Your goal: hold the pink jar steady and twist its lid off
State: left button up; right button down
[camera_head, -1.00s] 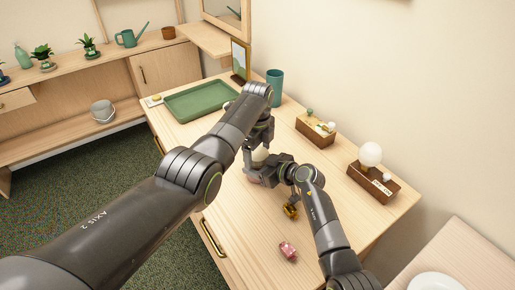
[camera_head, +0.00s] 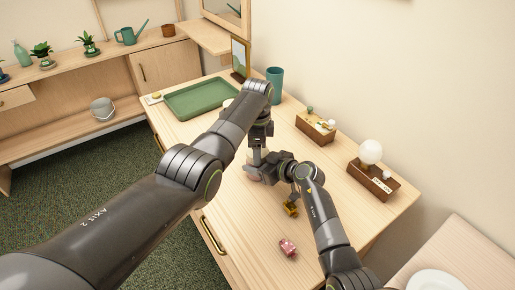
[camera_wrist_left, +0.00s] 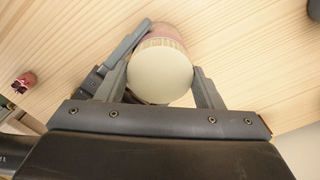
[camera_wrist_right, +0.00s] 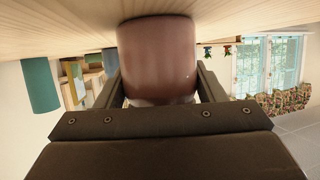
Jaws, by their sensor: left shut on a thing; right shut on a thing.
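The pink jar (camera_wrist_right: 158,55) stands on the wooden desk, mostly hidden behind my arms in the head view (camera_head: 250,177). In the right wrist view its body is between the fingers of my right gripper (camera_head: 257,171), which is shut on it from the side. In the left wrist view the round cream lid (camera_wrist_left: 160,74), with a ribbed rim, is between the fingers of my left gripper (camera_wrist_left: 163,88). That gripper is shut on the lid from above. The pink body shows just beyond the lid; I cannot tell whether there is a gap between them.
A green tray (camera_head: 168,109), a teal cup (camera_head: 275,80) and a picture frame (camera_head: 240,60) stand at the back. Two wooden boxes (camera_head: 314,133) (camera_head: 366,186) are along the wall side. A small pink item (camera_head: 288,247) and a yellow-brown item (camera_head: 291,209) lie near the right arm.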

dwell(0.3)
pick_arm(q)
jog(key=o, duration=1.1)
notch_tip(320, 180, up, 4)
jog(key=shift+r, duration=0.2)
jog(key=shift+r+m, duration=0.45)
jog(key=shift+m, duration=0.05)
jog(key=shift+c, duration=0.4)
notch_tip(320, 180, up, 2)
jog(key=m, duration=0.5)
jog(key=shift+r, duration=0.25)
jog(key=shift+f, duration=3.9)
